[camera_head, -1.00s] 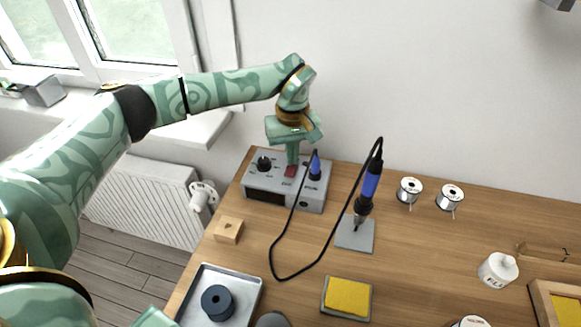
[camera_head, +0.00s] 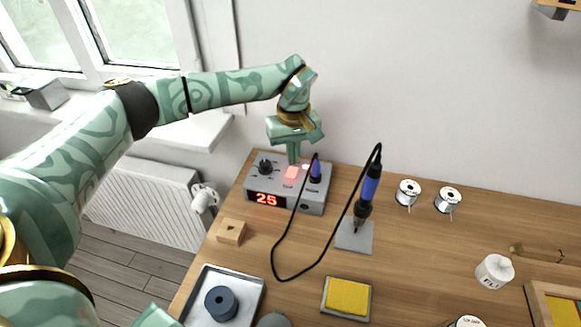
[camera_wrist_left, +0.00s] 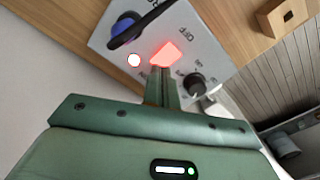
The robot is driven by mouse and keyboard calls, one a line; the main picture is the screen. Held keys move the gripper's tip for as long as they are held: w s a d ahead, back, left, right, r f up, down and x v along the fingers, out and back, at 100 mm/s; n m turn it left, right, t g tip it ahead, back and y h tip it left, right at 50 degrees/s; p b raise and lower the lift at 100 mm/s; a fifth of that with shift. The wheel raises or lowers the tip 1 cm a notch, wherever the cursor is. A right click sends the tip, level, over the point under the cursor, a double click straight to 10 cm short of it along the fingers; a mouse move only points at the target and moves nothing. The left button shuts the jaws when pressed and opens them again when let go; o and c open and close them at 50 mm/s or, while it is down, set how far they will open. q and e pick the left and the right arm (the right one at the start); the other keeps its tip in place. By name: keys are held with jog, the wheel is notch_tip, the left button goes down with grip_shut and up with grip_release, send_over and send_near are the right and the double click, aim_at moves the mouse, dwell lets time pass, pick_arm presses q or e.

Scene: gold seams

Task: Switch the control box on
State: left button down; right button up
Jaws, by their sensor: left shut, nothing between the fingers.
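The grey control box (camera_head: 312,200) stands at the back left of the table. Its display (camera_head: 267,199) glows red and reads 25. Its rocker switch (camera_head: 291,173) is lit red, and a small round light beside it glows. In the left wrist view the lit switch (camera_wrist_left: 166,54) and the lit round lamp (camera_wrist_left: 134,60) show close to the fingertips. My left gripper (camera_head: 293,160) points down just above the switch, its fingers shut and empty. In the left wrist view the closed fingers (camera_wrist_left: 162,78) end at the switch's edge; I cannot tell whether they touch it. My right gripper is not in view.
A soldering iron (camera_head: 368,190) stands on a grey plate (camera_head: 350,240), its black cable looping to the box. A wooden block (camera_head: 231,232), metal tray (camera_head: 252,296), yellow sponge (camera_head: 348,297), wire spools (camera_head: 408,192) and white pot (camera_head: 495,271) are around.

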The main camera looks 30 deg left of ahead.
aim_at(293, 169)
pick_arm(q)
notch_tip(293, 169, up, 5)
jog(key=p, duration=0.3)
jog(key=shift+p, duration=0.3)
